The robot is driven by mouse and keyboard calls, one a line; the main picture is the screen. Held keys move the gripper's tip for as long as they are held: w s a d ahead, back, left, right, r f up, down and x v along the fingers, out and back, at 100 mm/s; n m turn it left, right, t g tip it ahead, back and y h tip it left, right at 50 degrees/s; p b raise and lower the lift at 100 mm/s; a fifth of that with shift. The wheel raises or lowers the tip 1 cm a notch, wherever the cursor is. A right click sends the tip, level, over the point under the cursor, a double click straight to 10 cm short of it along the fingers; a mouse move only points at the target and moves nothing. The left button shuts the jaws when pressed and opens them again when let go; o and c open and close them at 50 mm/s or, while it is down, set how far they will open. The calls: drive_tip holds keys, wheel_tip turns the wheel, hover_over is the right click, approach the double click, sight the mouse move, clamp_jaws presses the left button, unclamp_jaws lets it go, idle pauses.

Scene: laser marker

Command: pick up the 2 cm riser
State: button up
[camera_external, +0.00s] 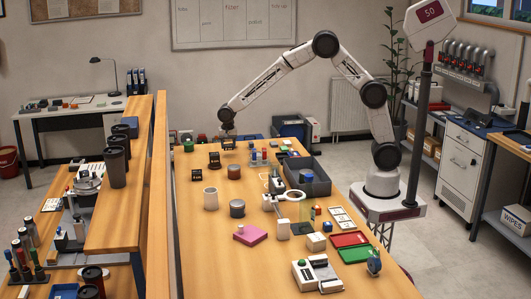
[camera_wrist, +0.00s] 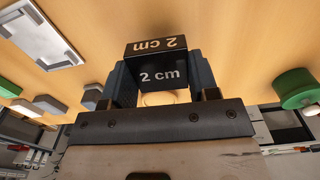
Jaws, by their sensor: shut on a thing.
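The 2 cm riser (camera_wrist: 160,75) is a black block with white "2 cm" lettering on two faces. In the wrist view it sits between the two dark fingers of my gripper (camera_wrist: 160,84), which is shut on it. In the external view my gripper (camera_external: 228,137) is at the far left part of the wooden table, with the small dark riser (camera_external: 229,145) at its fingertips. I cannot tell from these views whether the riser touches the table.
Another black block (camera_external: 214,161) stands just in front of my gripper, with a smaller dark one (camera_external: 196,175) nearby. In the wrist view a green round thing (camera_wrist: 297,89) is at right.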

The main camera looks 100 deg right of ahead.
drive_tip(key=shift+s+a+r, duration=0.15)
drive_tip(key=shift+s+a, duration=0.3)
drive_tip(key=shift+s, duration=0.9)
drive_tip(key=shift+s+a+r, duration=0.15)
drive_tip(key=shift+s+a, duration=0.35)
drive_tip(key=shift+s, duration=0.85)
drive_tip(key=shift+s+a+r, duration=0.15)
drive_tip(key=shift+s+a, duration=0.3)
drive_tip(key=shift+s, duration=0.9)
